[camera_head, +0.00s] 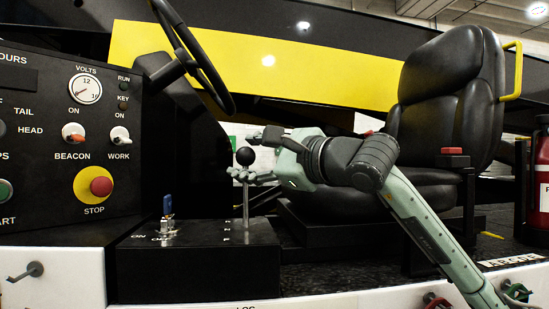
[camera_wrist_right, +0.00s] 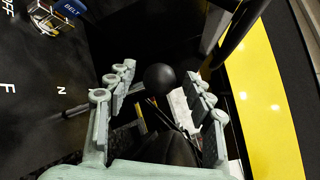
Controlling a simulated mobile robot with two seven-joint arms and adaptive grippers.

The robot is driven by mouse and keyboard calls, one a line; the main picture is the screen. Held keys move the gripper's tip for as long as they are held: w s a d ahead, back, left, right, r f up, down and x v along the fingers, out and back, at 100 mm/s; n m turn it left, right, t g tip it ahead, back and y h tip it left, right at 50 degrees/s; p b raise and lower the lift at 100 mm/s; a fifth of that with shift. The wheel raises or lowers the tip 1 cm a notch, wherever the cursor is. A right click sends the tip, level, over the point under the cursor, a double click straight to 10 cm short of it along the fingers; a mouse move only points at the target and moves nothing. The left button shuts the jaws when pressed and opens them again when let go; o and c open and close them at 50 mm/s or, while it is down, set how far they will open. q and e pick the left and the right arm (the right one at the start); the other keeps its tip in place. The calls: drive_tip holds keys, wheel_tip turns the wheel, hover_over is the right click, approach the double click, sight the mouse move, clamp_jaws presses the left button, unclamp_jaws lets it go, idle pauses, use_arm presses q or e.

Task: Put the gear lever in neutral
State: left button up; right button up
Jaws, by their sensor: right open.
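The gear lever is a thin upright metal shaft (camera_head: 246,205) with a round black knob (camera_head: 245,157), rising from a black console box. My right gripper (camera_head: 246,154) is at the knob, with its fingers pointing left. In the right wrist view the black knob (camera_wrist_right: 160,79) sits between the two open rows of pale green fingers, with visible gaps on both sides. The console carries white marks, "F" and "N" (camera_wrist_right: 61,91), to the left in that view. Which mark the lever lines up with cannot be told. My left gripper is not in view.
The dashboard (camera_head: 60,140) with a red stop button (camera_head: 101,187) and the steering wheel (camera_head: 195,55) are close by on the left. A black seat (camera_head: 447,95) stands behind my right arm.

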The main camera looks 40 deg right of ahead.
drive_tip(key=s+d, duration=0.1)
drive_tip(key=s, duration=1)
drive_tip(key=shift+f, duration=0.2)
